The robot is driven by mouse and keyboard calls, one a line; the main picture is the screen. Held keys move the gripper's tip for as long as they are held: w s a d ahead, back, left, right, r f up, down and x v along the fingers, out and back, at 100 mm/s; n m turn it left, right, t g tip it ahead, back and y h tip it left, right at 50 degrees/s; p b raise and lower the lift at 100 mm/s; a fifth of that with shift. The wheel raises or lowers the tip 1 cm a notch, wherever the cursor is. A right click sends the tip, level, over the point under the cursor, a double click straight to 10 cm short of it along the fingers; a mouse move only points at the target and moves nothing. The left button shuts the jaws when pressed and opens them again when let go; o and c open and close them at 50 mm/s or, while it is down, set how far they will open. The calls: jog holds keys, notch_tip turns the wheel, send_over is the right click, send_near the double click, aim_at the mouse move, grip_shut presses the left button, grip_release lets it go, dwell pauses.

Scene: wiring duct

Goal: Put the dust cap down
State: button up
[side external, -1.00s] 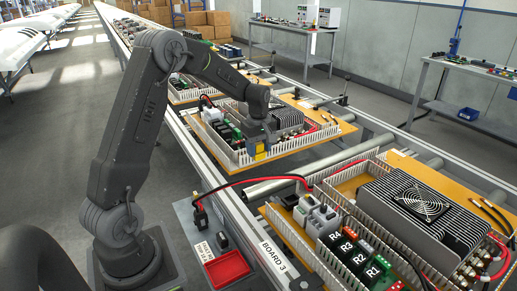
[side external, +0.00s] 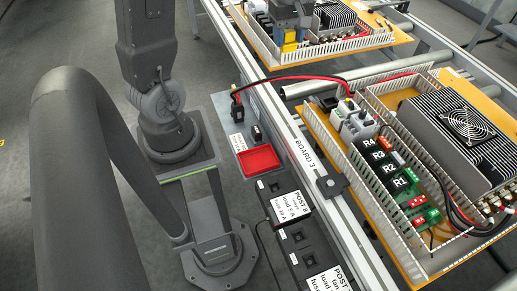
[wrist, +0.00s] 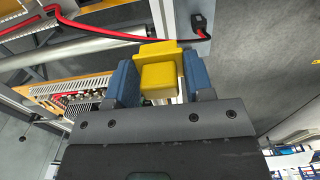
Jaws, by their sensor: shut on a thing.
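The dust cap (wrist: 160,75) is a yellow block with a wider flange. In the wrist view it sits between the two blue fingers of my gripper (wrist: 161,82), which is shut on it. In the side view my gripper (side external: 289,38) is at the top, over the left edge of the far board, with the yellow cap (side external: 289,48) small between the fingers. Whether the cap touches anything below it cannot be told. A red tray (side external: 259,160) lies empty on the grey panel beside the rail.
Board 3 (side external: 330,125) carries white slotted ducts, relays marked R1 to R4 and a finned fan unit (side external: 447,128). A red and black cable (side external: 300,78) runs from a black connector (side external: 237,96) to this board. Labelled posts (side external: 290,207) stand below the tray.

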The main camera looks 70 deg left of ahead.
jog(key=s+d+f, duration=0.2)
jog(key=s+d, duration=0.5)
jog(key=s, duration=0.4)
send_near(258, 161)
jog(key=shift+f, duration=2.75)
jog(key=shift+f, duration=0.15)
jog(key=o, duration=0.9)
